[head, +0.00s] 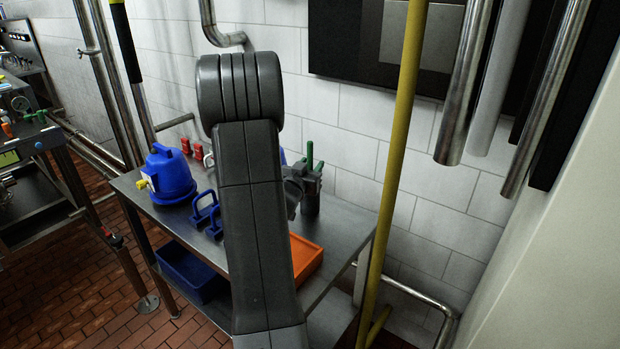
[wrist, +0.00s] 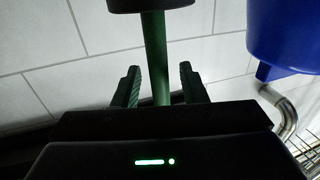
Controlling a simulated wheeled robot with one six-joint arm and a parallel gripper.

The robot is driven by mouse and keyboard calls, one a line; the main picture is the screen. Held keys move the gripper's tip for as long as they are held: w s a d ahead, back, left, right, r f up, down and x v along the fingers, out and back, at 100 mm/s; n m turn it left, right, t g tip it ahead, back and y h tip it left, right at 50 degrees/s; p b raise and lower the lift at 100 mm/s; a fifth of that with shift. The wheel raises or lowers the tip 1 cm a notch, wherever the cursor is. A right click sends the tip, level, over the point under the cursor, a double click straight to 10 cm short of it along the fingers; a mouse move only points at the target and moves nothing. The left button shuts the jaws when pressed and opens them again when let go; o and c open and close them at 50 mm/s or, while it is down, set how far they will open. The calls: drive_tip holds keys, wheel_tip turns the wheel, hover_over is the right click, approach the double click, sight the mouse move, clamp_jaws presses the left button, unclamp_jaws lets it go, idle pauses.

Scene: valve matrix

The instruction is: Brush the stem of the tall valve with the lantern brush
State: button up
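In the wrist view, my gripper (wrist: 160,88) has its two green fingers apart. A green handle (wrist: 155,50) stands between them, with a visible gap on each side. It runs up to a dark piece (wrist: 150,4) cut off by the top edge. I cannot tell whether this is the lantern brush.
A blue rounded vessel (head: 168,177), red items (head: 197,151) and blue handled items (head: 206,213) stand on the metal table (head: 140,201). An orange tray (head: 308,258) is at its right; a blue bin (head: 188,270) is below. A yellow pole (head: 396,150) rises in front of the table's right end.

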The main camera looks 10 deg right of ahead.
clamp_jaws()
